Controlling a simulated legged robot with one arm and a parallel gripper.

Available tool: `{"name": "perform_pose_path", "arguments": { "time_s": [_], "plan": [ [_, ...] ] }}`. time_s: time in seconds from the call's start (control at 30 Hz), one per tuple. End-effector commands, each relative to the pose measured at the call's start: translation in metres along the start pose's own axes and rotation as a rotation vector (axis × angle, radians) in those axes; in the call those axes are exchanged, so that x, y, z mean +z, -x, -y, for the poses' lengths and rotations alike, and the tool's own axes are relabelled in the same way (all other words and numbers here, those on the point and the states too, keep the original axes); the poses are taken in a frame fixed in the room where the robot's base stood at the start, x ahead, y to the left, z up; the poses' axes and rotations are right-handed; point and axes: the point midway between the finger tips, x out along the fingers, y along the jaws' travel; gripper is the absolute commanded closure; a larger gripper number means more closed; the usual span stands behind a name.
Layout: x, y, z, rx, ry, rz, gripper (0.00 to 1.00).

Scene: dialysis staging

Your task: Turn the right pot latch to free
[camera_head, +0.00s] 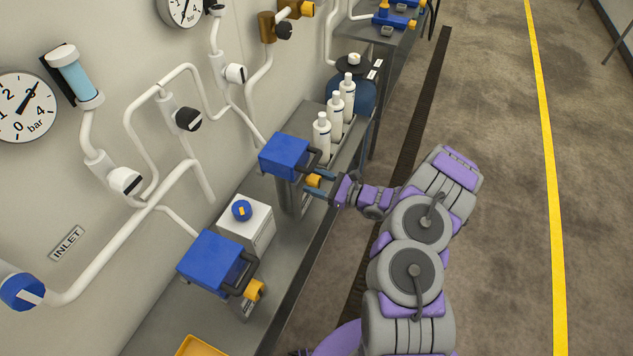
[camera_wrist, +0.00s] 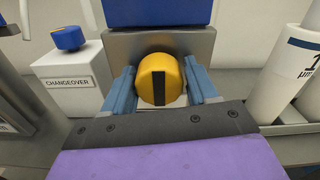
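The right pot is a blue-topped unit (camera_head: 284,156) on the bench, with a dark handle and a round yellow latch (camera_head: 313,180) on its front. In the wrist view the latch (camera_wrist: 161,80) faces me, and its black bar stands upright. My gripper (camera_head: 319,187) is at this latch. In the wrist view its two blue fingers (camera_wrist: 161,82) are apart, one on each side of the latch; I cannot tell whether the tips touch it. The pot's blue body (camera_wrist: 158,12) is above.
A white changeover box (camera_wrist: 72,84) with a blue knob is left of the latch. White bottles (camera_head: 336,115) stand beyond the pot. A second blue pot (camera_head: 213,262) with a yellow latch (camera_head: 254,290) is nearer. The floor (camera_head: 490,190) at right is clear.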

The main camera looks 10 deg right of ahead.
Motion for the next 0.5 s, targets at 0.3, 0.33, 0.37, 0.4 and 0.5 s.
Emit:
{"name": "perform_pose_path", "arguments": {
  "time_s": [0.3, 0.33, 0.37, 0.4, 0.5],
  "plan": [
    [0.0000, 0.0001, 0.0004, -0.001, 0.000, 0.000, 0.73],
    [0.0000, 0.0001, 0.0005, -0.001, 0.000, 0.000, 0.76],
    [0.0001, 0.0001, 0.0006, -0.001, 0.001, 0.000, 0.79],
    [0.0001, 0.0001, 0.0006, -0.001, 0.000, 0.000, 0.79],
    [0.0002, 0.0002, 0.0008, -0.002, -0.003, 0.000, 0.79]
  ]
}}
